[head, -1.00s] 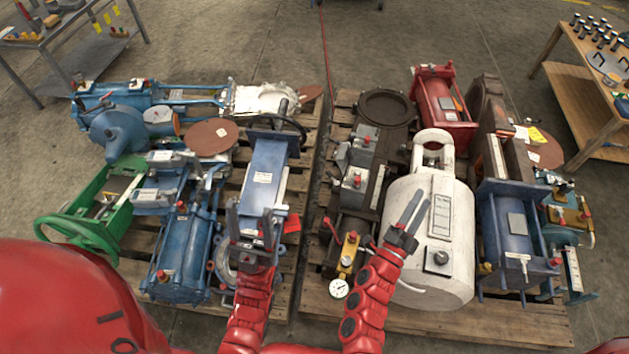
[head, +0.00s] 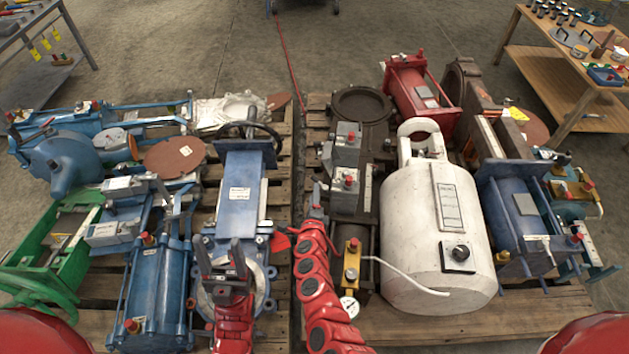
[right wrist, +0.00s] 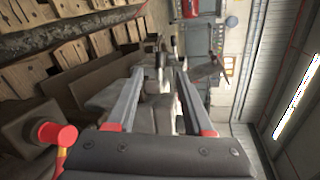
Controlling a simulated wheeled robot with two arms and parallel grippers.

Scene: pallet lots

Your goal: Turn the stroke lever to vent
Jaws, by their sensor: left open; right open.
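No part labelled as the stroke lever can be read. A yellow valve block (head: 351,262) with a white dial gauge (head: 349,308) sits at the front of the right pallet; the red lever seen on it earlier is hidden behind my right arm.
Blue cylinders (head: 158,292) and a green frame (head: 40,265) crowd the left pallet. A wooden bench (head: 545,75) is at upper right. Open floor lies behind the pallets.

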